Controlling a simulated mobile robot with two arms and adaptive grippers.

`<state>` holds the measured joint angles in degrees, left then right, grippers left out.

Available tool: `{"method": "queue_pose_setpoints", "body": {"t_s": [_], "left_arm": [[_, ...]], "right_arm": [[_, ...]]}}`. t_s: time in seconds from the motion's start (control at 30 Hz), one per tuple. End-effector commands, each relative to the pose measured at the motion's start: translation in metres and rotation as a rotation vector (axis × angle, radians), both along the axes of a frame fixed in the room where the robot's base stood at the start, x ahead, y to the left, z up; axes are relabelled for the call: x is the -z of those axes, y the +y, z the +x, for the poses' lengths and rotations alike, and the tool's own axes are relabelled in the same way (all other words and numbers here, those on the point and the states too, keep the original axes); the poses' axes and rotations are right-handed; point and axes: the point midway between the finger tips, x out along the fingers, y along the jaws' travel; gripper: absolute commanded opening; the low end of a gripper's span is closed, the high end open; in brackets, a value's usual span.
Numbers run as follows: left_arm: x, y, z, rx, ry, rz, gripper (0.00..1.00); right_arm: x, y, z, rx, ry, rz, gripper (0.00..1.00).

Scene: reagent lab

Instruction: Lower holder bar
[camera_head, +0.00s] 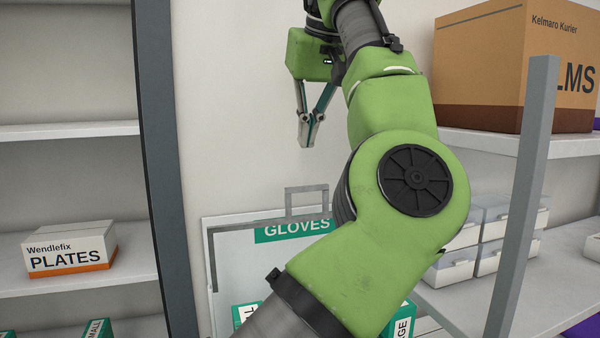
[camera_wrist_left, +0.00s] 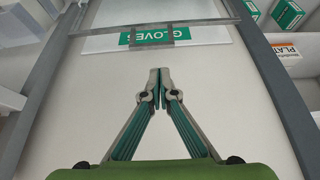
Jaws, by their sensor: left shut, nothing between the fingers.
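The holder bar (camera_head: 264,223) is a thin grey bar with a square loop handle (camera_head: 306,188) on the glove holder (camera_head: 232,270), against the wall. The holder carries a green GLOVES label (camera_head: 290,230). My left gripper (camera_head: 309,142) is shut and empty, pointing down above the handle and apart from it. In the left wrist view the bar (camera_wrist_left: 205,22) and its handle (camera_wrist_left: 153,36) lie beyond my shut fingertips (camera_wrist_left: 158,75), with wall between. My left arm hides the right part of the holder in the head view.
Shelves with a PLATES box (camera_head: 68,248) stand at left, behind a dark upright post (camera_head: 160,170). At right are a big cardboard box (camera_head: 480,70), several clear-lidded boxes (camera_head: 500,245) and a grey post (camera_head: 523,200). The wall around my gripper is bare.

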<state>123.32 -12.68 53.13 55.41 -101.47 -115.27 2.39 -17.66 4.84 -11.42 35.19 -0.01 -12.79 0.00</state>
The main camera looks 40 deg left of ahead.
Motion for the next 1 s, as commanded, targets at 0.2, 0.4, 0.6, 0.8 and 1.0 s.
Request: {"method": "queue_pose_setpoints", "body": {"t_s": [0.2, 0.4, 0.6, 0.8, 1.0], "left_arm": [[0.005, 0.003, 0.001, -0.002, 0.002, 0.0, 0.0], [0.031, 0.014, 0.007, -0.005, 0.004, 0.001, 0.0], [0.06, 0.029, 0.015, -0.003, 0.003, 0.001, 0.0], [0.081, 0.038, 0.021, 0.001, 0.0, 0.001, 0.0], [0.089, 0.042, 0.022, 0.001, 0.0, 0.001, 0.0]], "right_arm": [[0.001, -0.005, -0.003, 0.0, 0.004, -0.006, 0.61], [0.003, 0.0, 0.015, 0.001, -0.023, 0.001, 0.61], [0.0, 0.011, 0.02, 0.004, -0.031, 0.014, 0.61], [-0.005, 0.012, 0.016, 0.003, -0.024, 0.016, 0.61], [-0.006, 0.01, 0.009, 0.002, -0.015, 0.012, 0.61]]}}
